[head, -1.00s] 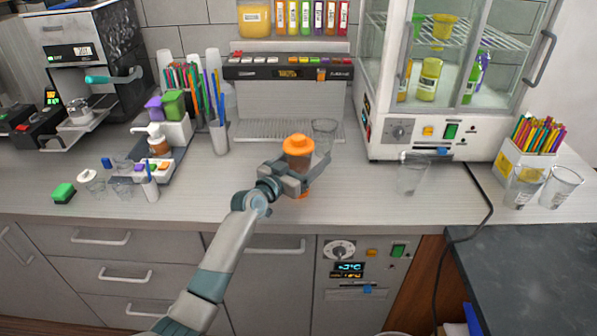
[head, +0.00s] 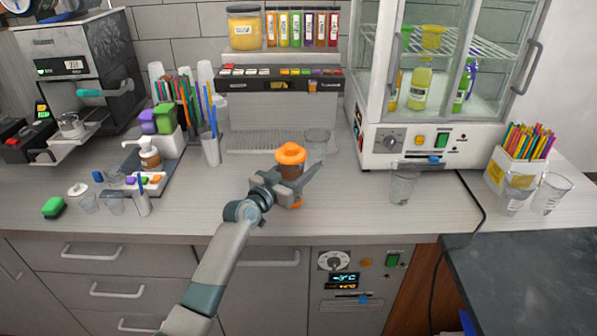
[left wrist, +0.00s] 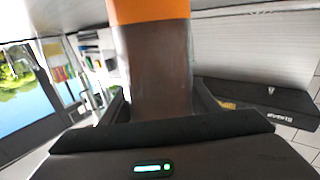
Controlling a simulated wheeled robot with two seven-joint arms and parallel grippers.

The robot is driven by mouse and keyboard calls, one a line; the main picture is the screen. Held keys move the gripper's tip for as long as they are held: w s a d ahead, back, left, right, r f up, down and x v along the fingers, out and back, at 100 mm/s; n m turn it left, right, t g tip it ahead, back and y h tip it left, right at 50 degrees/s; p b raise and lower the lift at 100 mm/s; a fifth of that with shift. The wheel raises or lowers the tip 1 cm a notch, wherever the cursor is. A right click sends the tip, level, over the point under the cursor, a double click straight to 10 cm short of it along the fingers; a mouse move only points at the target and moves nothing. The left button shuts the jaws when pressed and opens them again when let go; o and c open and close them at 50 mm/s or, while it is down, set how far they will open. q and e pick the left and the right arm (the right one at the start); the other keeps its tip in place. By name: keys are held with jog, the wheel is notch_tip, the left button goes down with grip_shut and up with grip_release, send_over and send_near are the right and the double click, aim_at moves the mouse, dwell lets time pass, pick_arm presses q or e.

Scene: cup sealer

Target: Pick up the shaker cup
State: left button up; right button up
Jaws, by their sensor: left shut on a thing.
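The shaker cup has an orange lid and a brown, see-through body. In the head view the shaker cup (head: 291,158) is upright over the front middle of the counter. My left gripper (head: 288,187) is shut around its body from the front left. In the left wrist view the shaker cup (left wrist: 155,65) fills the middle, with a finger of my left gripper (left wrist: 158,105) on each side of it. Whether its base touches the counter is hard to tell. My right gripper is not in view.
A clear cup (head: 316,143) stands close behind the shaker cup. Another clear cup (head: 403,186) stands to the right, before the glass-doored cabinet (head: 380,160). A dispenser (head: 280,105) stands behind. Straws and small cups crowd the left. The counter (head: 200,205) is clear at front centre.

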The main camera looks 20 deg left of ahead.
pick_arm(q)
jog(key=s+d+r+b, duration=0.3)
jog(key=s+d+r, duration=0.4)
jog(key=d+r, duration=0.2)
jog(key=shift+d+r, duration=0.25)
jog(key=shift+r, duration=0.55)
